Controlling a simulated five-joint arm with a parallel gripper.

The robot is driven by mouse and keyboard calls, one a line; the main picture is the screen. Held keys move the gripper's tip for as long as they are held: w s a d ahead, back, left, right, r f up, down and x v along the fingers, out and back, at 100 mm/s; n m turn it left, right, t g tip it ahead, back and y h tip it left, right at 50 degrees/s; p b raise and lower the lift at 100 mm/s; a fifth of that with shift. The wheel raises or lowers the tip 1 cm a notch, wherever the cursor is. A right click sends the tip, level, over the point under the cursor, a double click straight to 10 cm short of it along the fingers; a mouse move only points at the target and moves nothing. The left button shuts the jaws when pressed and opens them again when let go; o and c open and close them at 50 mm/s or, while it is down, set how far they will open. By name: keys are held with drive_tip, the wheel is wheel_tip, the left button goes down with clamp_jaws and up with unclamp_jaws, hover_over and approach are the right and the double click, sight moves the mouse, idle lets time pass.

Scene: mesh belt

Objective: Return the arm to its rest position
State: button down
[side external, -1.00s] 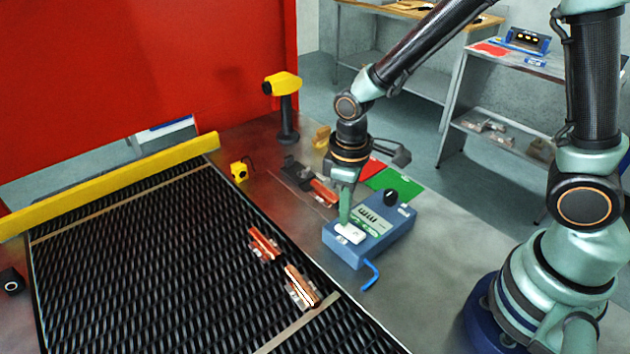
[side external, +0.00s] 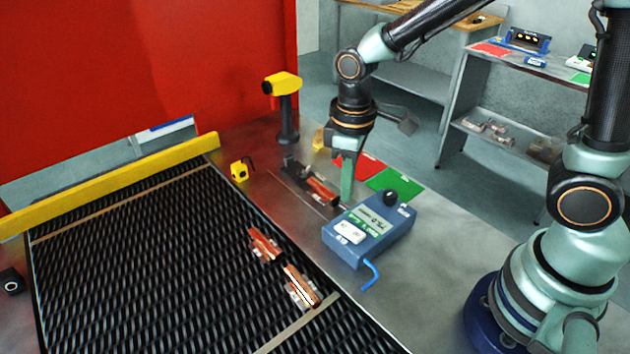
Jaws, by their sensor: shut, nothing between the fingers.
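My gripper (side external: 346,192) is shut and empty. It points down, with its fingertips just behind the blue meter box (side external: 385,248), near its back left edge. I cannot tell exactly how high the tips are above the table. My arm reaches in from the upper right, bent at the elbow. The meter box has a black knob, a lit display and a pale button pad (side external: 350,233), now uncovered. A reddish-brown part (side external: 321,190) lies on the table just left of my fingers.
The black mesh belt (side external: 120,250) carries two reddish-brown parts (side external: 264,243) (side external: 300,285) near its right edge. A yellow-headed scanner on a stand (side external: 285,105) is at the back. Red (side external: 352,171) and green (side external: 392,184) mats lie behind the box. The table right of the box is clear.

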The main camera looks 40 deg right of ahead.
drive_tip(key=s+d+r+m+t, duration=0.4)
drive_tip(key=d+r, duration=0.5)
drive_tip(key=r, duration=0.3)
drive_tip(key=shift+r+m+t, duration=0.25)
drive_tip(key=shift+m+t, duration=0.55)
drive_tip(key=shift+m, duration=0.2)
